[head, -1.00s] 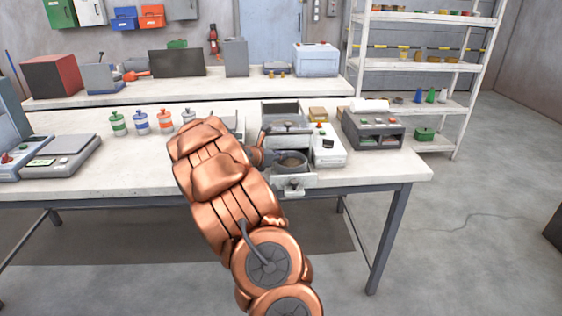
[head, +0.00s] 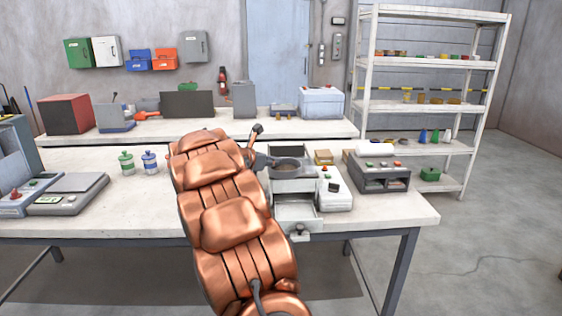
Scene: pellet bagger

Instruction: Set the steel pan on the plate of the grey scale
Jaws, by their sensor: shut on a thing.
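My gripper (head: 264,161) is shut on the pan's left side; my copper arm hides most of the gripper. The pan looks about level. The grey scale (head: 55,207) is at the left of the front table, with a flat grey plate (head: 76,184) on top. The plate is empty and well to the left of the pan.
A grey device (head: 20,170) adjoins the scale. The table front (head: 120,212) is clear.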

